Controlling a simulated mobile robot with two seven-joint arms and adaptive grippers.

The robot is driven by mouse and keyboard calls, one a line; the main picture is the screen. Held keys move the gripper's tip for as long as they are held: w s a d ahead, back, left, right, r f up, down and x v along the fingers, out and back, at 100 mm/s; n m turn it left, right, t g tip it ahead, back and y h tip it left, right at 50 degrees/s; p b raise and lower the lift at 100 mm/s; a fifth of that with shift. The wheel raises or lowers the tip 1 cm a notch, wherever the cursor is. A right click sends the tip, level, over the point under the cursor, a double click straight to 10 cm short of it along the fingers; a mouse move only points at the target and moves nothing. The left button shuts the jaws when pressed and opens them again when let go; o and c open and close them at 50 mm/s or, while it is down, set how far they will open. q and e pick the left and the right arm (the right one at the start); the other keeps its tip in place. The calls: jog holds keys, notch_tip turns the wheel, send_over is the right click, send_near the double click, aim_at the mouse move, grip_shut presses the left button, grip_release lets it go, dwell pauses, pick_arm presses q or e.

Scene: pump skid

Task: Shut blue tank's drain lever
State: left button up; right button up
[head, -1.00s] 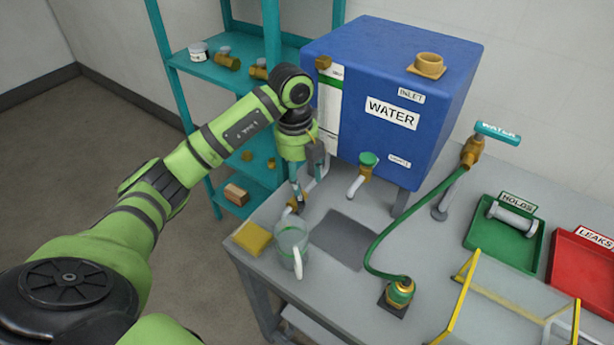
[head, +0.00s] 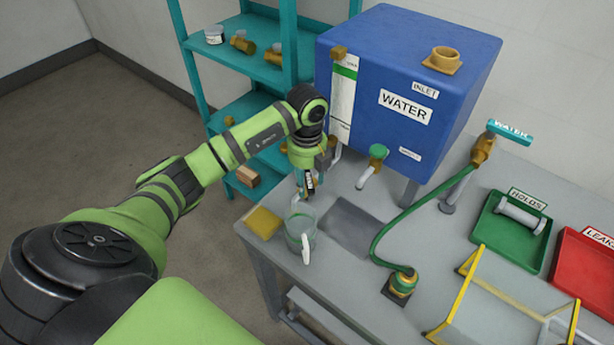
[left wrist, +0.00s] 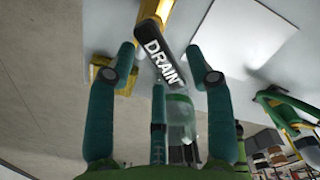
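The blue tank (head: 400,65) stands on the skid table, marked WATER. Its drain lever (left wrist: 158,57) is a dark bar lettered DRAIN, attached to a brass valve (left wrist: 153,12). In the head view only a small lettered part of the lever (head: 310,182) shows below the tank's front left corner; the gripper hides much of it. My right gripper is not in view.
A clear jug (head: 302,234) stands just below the gripper, beside a yellow sponge (head: 263,222). A green-handled sample tap (head: 376,156) is to the right. A green hose (head: 388,232) and trays occupy the right; teal shelving (head: 290,50) stands behind left.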

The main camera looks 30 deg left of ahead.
pick_arm(q)
grip_shut()
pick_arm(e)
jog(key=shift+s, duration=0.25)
pick_arm(q)
jog(key=shift+w+n, duration=0.1)
jog(key=shift+n, duration=0.2)
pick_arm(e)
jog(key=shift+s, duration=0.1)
pick_arm(q)
jog(key=shift+d+n, duration=0.1)
jog(key=shift+n, duration=0.2)
jog(key=n, duration=0.3)
jog(key=shift+w+d+n, duration=0.35)
jog(key=shift+w+n, duration=0.05)
jog(key=shift+w+d+n, duration=0.1)
jog(key=shift+w+n, duration=0.1)
jog(key=shift+n, duration=0.65)
jog(key=shift+w+d+n, duration=0.1)
jog(key=shift+w+n, duration=0.1)
jog(key=shift+n, duration=0.65)
